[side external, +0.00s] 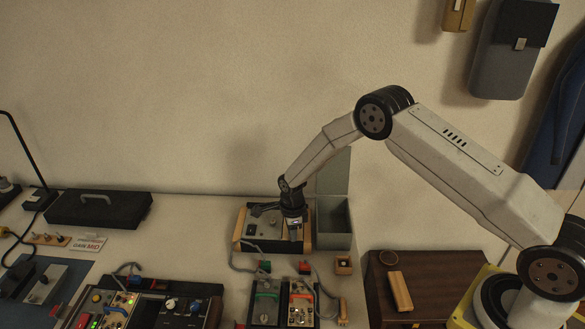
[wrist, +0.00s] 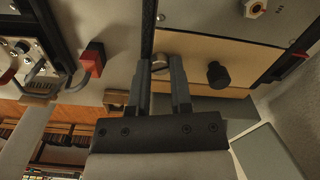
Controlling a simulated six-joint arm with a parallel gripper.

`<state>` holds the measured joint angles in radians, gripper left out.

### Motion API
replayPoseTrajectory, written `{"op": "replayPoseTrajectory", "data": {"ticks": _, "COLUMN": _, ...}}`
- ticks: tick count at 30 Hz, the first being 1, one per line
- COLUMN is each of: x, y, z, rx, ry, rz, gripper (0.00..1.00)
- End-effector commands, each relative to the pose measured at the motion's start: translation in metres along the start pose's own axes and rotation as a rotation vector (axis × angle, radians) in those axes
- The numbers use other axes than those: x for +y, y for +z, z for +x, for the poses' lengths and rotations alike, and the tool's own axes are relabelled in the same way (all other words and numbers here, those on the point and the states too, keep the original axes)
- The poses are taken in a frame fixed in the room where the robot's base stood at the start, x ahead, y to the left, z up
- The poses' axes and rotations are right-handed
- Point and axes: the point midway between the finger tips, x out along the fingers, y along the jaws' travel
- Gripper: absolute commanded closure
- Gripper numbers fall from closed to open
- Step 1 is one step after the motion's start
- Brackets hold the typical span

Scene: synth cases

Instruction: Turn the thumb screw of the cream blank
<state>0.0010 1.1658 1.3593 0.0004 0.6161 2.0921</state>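The cream blank (wrist: 245,62) is a pale tan panel in the wrist view, beside a grey panel. The small silver thumb screw (wrist: 159,61) sits at its left end, near a dark edge strip. A black knob (wrist: 218,74) stands on the blank, right of my fingers. In the side view my gripper (side external: 293,226) points down at the right part of a wood-ended case (side external: 264,224); it hides the screw there.
A grey open bin (side external: 335,222) stands close to the case's right side. Two small modules with cables, a grey one (side external: 266,308) and a lighter one (side external: 301,306), lie in front. A red block (wrist: 92,58) with a cable is left of my fingers.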

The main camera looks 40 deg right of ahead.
Motion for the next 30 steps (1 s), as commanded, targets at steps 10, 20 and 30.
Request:
{"op": "replayPoseTrajectory", "data": {"ticks": 10, "x": 0.0002, "y": -0.0001, "z": -0.0003, "rx": 0.000, "ry": 0.001, "rz": -0.022, "gripper": 1.00}}
{"op": "replayPoseTrajectory", "data": {"ticks": 20, "x": 0.0001, "y": -0.0002, "z": -0.0003, "rx": 0.001, "ry": 0.001, "rz": -0.169, "gripper": 1.00}}
{"op": "replayPoseTrajectory", "data": {"ticks": 30, "x": -0.0001, "y": -0.0005, "z": -0.0004, "rx": 0.001, "ry": 0.001, "rz": -0.460, "gripper": 1.00}}
